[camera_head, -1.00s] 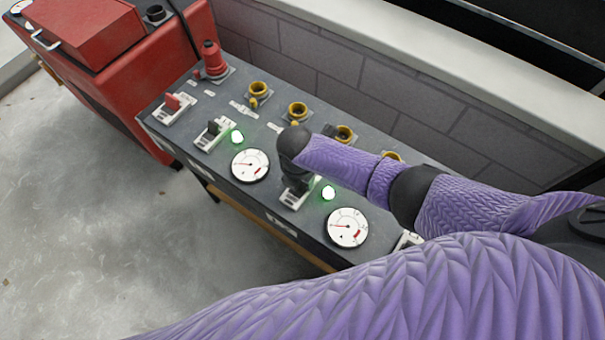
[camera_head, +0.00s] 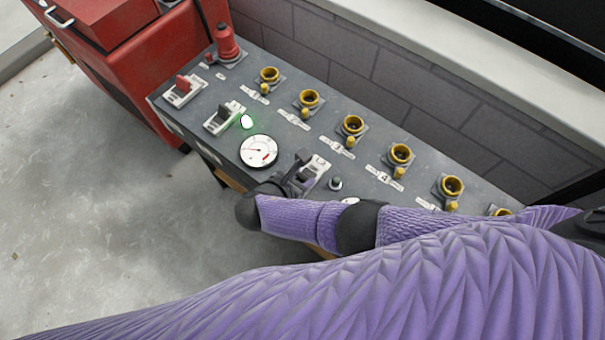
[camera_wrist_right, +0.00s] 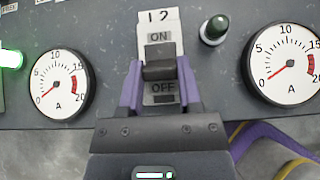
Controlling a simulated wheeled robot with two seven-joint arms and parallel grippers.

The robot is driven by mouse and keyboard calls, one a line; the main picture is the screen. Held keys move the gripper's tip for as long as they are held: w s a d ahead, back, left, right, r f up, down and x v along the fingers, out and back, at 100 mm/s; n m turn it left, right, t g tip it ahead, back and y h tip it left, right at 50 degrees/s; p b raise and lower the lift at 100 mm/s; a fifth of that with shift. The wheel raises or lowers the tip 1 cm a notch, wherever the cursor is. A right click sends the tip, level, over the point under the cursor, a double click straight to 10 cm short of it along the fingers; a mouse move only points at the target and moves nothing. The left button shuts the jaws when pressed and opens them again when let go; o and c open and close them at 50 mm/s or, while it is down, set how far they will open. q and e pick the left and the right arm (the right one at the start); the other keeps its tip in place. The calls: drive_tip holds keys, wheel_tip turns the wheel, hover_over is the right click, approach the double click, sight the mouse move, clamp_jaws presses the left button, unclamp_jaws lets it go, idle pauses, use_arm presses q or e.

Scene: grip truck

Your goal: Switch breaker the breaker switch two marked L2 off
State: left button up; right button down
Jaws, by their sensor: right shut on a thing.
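The breaker switch marked L2 (camera_wrist_right: 159,50) is in the middle of the right wrist view, on a white plate with ON at its top and OFF at its bottom. It also shows in the head view (camera_head: 316,171), partly hidden by my gripper. Its dark lever lies between the fingers of my right gripper (camera_wrist_right: 160,80), which is shut on it. The lever sits toward the OFF end, and ON shows above it. The green lamp (camera_wrist_right: 215,29) beside the switch is dark; it also shows in the head view (camera_head: 335,184). My left gripper is not in view.
A gauge (camera_wrist_right: 61,83) and another gauge (camera_wrist_right: 285,66) flank the switch. To the left in the head view are a black switch (camera_head: 222,117) with a lit green lamp (camera_head: 247,121) and a red switch (camera_head: 184,90). Several yellow sockets (camera_head: 353,125) line the panel's back.

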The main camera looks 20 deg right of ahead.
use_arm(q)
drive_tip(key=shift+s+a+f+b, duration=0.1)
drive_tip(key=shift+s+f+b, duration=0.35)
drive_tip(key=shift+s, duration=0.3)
use_arm(e)
drive_tip(key=shift+s+a+f+t+h, duration=0.15)
drive_tip(key=shift+t+h, duration=0.15)
drive_tip(key=shift+h, duration=0.1)
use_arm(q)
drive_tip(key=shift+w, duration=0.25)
use_arm(e)
drive_tip(key=c, duration=0.6)
unclamp_jaws()
drive_tip(key=o, duration=0.3)
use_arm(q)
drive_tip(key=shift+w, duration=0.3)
